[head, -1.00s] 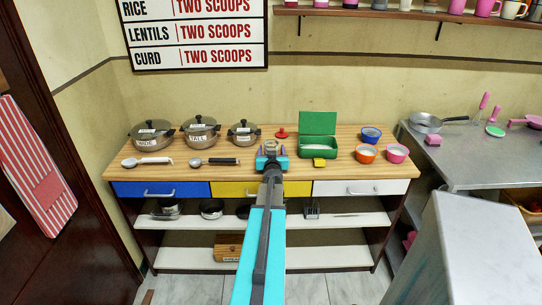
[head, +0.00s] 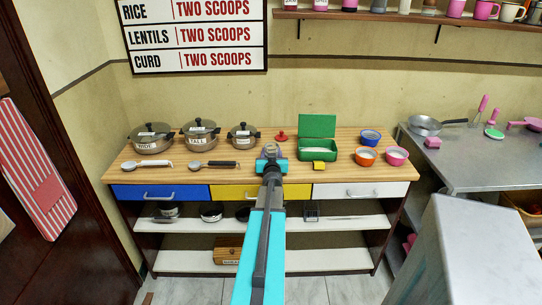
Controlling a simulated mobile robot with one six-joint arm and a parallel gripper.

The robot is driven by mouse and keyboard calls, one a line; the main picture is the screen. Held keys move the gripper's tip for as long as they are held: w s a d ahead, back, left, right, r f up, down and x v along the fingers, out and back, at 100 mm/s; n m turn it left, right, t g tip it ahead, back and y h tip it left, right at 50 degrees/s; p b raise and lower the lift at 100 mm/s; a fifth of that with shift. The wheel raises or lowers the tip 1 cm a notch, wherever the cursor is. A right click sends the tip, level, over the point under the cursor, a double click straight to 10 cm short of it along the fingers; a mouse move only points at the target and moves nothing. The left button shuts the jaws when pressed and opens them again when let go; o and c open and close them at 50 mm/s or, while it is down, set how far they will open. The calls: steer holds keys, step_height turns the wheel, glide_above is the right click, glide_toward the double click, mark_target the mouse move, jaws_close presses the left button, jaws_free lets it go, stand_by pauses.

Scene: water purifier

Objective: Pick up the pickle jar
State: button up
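A small jar-like object (head: 271,148), probably the pickle jar, shows at the tip of my gripper (head: 271,154), over the middle of the wooden counter. My gripper has turquoise parts and grey fingers, and the fingers lie on either side of the object. The arm and gripper hide its lower part. I cannot tell whether the fingers touch it or whether it is off the counter. A red knobbed lid (head: 281,135) lies on the counter just behind.
On the counter (head: 340,178), an open green box (head: 313,152) and a yellow block (head: 319,166) stand close on the right. Bowls (head: 366,155) are farther right. Several lidded pots (head: 200,133) and two spoons (head: 214,164) are on the left.

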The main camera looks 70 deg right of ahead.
steer(key=shift+r+p, duration=1.05)
steer(key=shift+r, duration=0.45)
steer(key=s+a+p, duration=0.1)
steer(key=s+a, duration=0.2)
steer(key=s+a+r+p, duration=0.1)
steer(key=s+a, duration=0.1)
steer(key=a, duration=0.1)
steer(key=s+a+p, duration=0.1)
steer(key=s+a, duration=0.2)
steer(key=a, duration=0.1)
steer(key=shift+s+r, duration=0.35)
steer(key=shift+r, duration=0.05)
steer(key=shift+s+a+r+p, duration=0.1)
steer(key=shift+s+p, duration=0.05)
steer(key=shift+p, duration=0.15)
steer(key=shift+s+a+p, duration=0.1)
steer(key=shift+p, duration=0.6)
steer(key=shift+p, duration=0.35)
steer(key=shift+s+a+r+p, duration=0.1)
steer(key=shift+s+a+p, duration=0.25)
steer(key=shift+p, duration=0.8)
steer(key=shift+s+a+p, duration=0.3)
steer(key=shift+a+p, duration=0.05)
steer(key=shift+p, duration=0.6)
steer(key=shift+a, duration=0.1)
